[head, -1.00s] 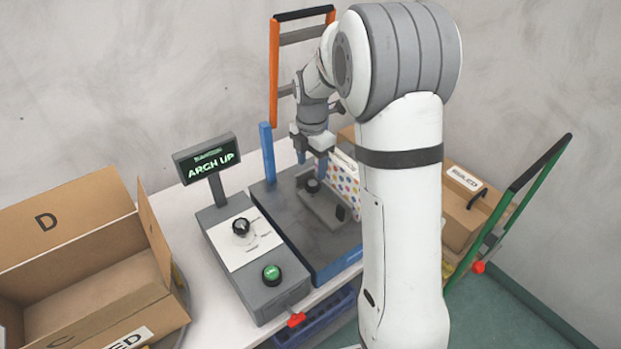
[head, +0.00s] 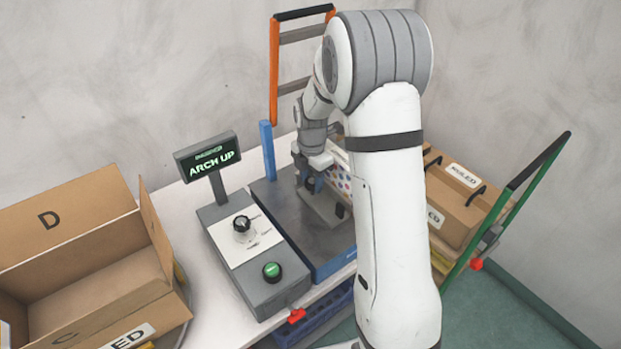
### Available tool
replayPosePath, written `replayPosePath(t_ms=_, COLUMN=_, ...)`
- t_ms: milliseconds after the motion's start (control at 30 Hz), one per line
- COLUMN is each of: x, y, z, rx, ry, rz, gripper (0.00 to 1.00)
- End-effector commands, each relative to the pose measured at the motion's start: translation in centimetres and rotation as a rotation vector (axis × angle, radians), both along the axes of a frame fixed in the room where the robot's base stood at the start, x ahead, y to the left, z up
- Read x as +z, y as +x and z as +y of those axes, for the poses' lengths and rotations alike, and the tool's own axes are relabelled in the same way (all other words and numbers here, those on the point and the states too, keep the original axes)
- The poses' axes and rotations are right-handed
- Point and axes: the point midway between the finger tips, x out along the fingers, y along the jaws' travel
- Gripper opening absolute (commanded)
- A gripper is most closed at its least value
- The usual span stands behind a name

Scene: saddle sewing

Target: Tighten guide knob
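The guide knob (head: 312,184) is a small black knob on the grey guide plate (head: 322,208) of the sewing machine's bed. My gripper (head: 309,181) points down at it, with its blue-grey fingers low at the knob and partly covering it. A finger shows on the knob's left. I cannot tell whether the fingers touch the knob or have closed on it. The machine's screen (head: 212,160) reads "ARCH UP".
A polka-dot item (head: 340,178) is close behind the gripper. An open carton (head: 85,255) is at left.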

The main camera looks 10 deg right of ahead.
Motion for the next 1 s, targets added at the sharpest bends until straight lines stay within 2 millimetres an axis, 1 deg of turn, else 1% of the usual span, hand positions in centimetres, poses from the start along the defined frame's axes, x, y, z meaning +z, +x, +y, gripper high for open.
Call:
replayPosePath(t_ms=33, x=0.01, y=0.00, z=-0.01, rx=0.000, ry=0.000, rz=0.000, gripper=0.38)
replayPosePath(t_ms=300, x=0.01, y=-0.03, z=-0.06, rx=-0.001, ry=0.000, rz=0.001, gripper=0.16)
replayPosePath(t_ms=333, x=0.01, y=-0.02, z=0.29, rx=-0.001, ry=0.000, rz=0.001, gripper=0.16)
replayPosePath(t_ms=633, x=-0.09, y=0.03, z=-0.29, rx=-0.066, ry=-0.001, rz=0.000, gripper=0.16)
replayPosePath(t_ms=1000, x=-0.17, y=0.12, z=-0.30, rx=-0.311, ry=-0.001, rz=0.000, gripper=0.16)
